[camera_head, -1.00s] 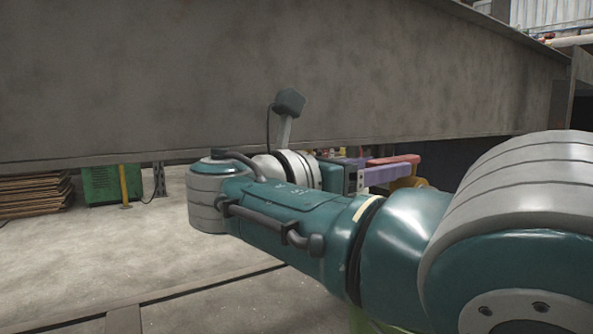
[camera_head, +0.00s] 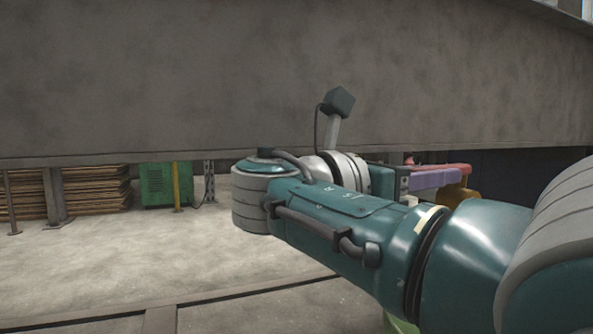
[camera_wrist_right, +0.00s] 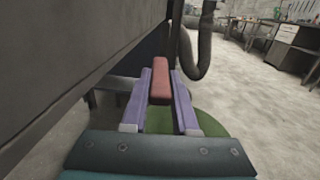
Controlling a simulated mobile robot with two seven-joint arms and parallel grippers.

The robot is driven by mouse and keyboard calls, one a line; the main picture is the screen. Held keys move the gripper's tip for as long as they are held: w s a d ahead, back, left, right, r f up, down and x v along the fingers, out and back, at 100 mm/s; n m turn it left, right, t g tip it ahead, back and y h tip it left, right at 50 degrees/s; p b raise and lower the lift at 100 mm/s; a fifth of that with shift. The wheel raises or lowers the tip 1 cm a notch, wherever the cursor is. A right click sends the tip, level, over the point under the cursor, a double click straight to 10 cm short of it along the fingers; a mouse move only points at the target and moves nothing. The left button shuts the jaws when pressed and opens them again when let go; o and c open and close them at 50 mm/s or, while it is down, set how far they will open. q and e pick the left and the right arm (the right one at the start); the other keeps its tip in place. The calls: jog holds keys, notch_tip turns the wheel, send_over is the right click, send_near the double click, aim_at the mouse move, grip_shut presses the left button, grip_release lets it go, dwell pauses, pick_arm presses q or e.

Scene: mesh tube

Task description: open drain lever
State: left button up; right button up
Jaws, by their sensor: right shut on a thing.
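The drain lever is a red bar (camera_wrist_right: 160,82) between the two purple fingers of my right gripper (camera_wrist_right: 162,90) in the right wrist view. The fingers are closed on its sides, and its far end reaches past them. In the head view, the red lever (camera_head: 452,167) shows as a thin strip above the purple fingers of my right gripper (camera_head: 432,179). My teal forearm covers much of the area in front of it. The lever's pivot and the drain itself are hidden. My left gripper is in neither view.
A large grey metal wall (camera_head: 250,80) spans the head view above and behind my arm. A green box (camera_head: 166,185), a yellow post (camera_head: 178,187) and stacked brown sheets (camera_head: 95,190) stand beyond it. A dark hose (camera_wrist_right: 190,55) hangs near the lever. Open floor lies at the right.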

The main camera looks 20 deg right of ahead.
grip_shut()
dwell(0.9)
